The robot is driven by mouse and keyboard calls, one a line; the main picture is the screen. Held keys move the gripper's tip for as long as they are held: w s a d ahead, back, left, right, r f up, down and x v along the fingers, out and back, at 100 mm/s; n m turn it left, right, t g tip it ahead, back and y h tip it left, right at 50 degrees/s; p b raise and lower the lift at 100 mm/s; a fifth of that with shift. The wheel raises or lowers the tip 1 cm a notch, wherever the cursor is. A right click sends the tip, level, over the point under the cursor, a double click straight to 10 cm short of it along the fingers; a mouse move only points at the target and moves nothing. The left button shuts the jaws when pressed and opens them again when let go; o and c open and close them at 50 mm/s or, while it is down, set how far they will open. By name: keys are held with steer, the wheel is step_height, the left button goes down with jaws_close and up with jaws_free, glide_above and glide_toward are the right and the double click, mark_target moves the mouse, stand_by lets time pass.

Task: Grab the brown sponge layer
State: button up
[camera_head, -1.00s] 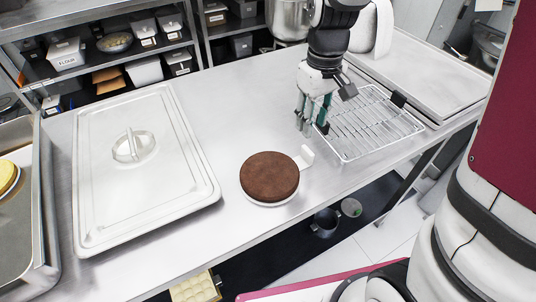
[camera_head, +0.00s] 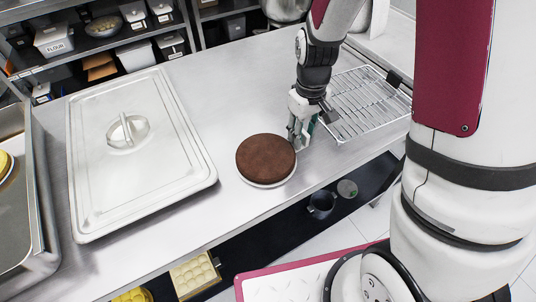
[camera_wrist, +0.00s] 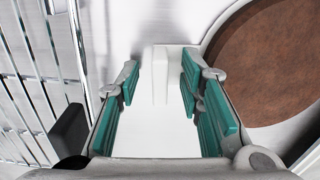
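The brown sponge layer (camera_head: 265,160) is a round, flat disc lying on a white round carrier (camera_head: 266,184) on the steel table. In the wrist view the sponge layer (camera_wrist: 270,65) shows in part at the upper right. The carrier has a white handle with an upright tab (camera_wrist: 160,75), seen between my fingers in the wrist view. My gripper (camera_head: 302,137) points down just right of the sponge layer and hides the handle in the head view. Its teal-padded fingers (camera_wrist: 160,95) stand apart, one on each side of the white handle, with visible gaps.
A large lidded steel pan (camera_head: 165,165) lies left of the sponge layer. A deep tray (camera_head: 42,225) stands at the far left. The table's front edge is near the carrier.

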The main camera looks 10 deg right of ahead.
jaws_close()
steer(key=shift+r, duration=0.1)
